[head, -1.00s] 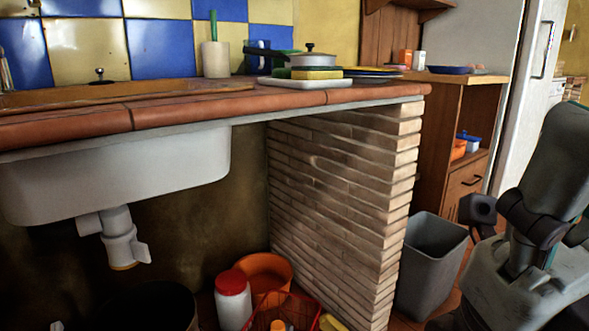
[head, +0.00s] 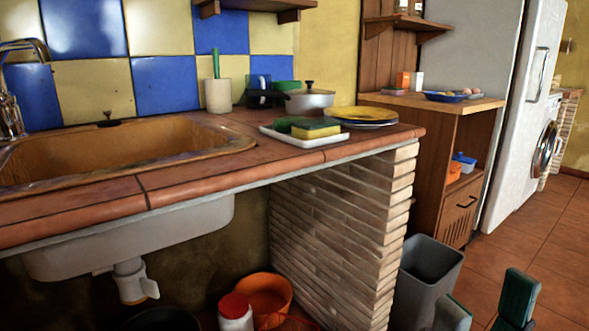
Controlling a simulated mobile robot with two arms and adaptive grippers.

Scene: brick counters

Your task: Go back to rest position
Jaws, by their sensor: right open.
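My right gripper (head: 485,305) shows at the bottom right of the head view, cut off by the lower edge. Its two dark green-grey fingers stand apart with nothing between them. It is low over the tiled floor, just right of the grey bin (head: 428,275); whether it touches the bin I cannot tell. My left gripper is not in view.
The tiled counter (head: 240,177) with its sink (head: 120,150) spans the left, on a brick support (head: 340,235). A white tray (head: 285,138) holds sponges near the edge. An orange bucket (head: 265,293) sits below. Floor (head: 530,245) at right is clear.

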